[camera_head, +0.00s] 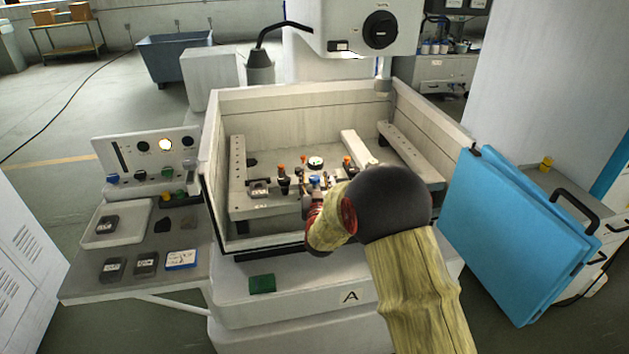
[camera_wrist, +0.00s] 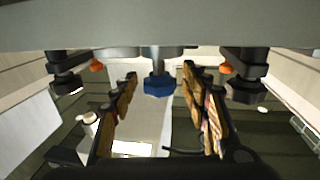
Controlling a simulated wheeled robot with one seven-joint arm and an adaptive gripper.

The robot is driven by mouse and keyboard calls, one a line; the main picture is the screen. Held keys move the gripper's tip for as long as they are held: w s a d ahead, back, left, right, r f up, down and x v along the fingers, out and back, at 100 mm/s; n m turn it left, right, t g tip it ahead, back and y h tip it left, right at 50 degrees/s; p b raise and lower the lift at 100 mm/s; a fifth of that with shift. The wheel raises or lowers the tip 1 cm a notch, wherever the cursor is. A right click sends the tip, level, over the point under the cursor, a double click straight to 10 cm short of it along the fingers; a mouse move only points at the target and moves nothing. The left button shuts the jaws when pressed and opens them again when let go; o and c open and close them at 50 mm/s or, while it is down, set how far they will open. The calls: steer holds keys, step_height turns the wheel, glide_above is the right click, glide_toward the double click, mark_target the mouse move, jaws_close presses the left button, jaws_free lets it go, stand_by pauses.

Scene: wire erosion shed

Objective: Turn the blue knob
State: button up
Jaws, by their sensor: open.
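A blue knob (camera_wrist: 158,86) hangs on a short grey stem from a pale horizontal part in the wrist view. A small blue spot at the work fixture in the head view (camera_head: 315,181) appears to be the same knob, partly hidden by my gripper. My gripper (camera_wrist: 159,80) is open, with one brown-padded finger on each side of the knob and visible gaps between. In the head view, my arm reaches into the machine tank and my gripper (camera_head: 312,190) is at the fixture, mostly covered by my wrist.
Black clamps with orange caps (camera_wrist: 97,66) flank the knob. Tank walls (camera_head: 300,98) surround the fixture, with a round gauge (camera_head: 316,163) behind it. A control panel (camera_head: 147,152) with coloured knobs stands at the left; a blue door (camera_head: 515,235) is at the right.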

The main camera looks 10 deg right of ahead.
steer(key=c, duration=1.1)
steer(key=shift+c, duration=0.3)
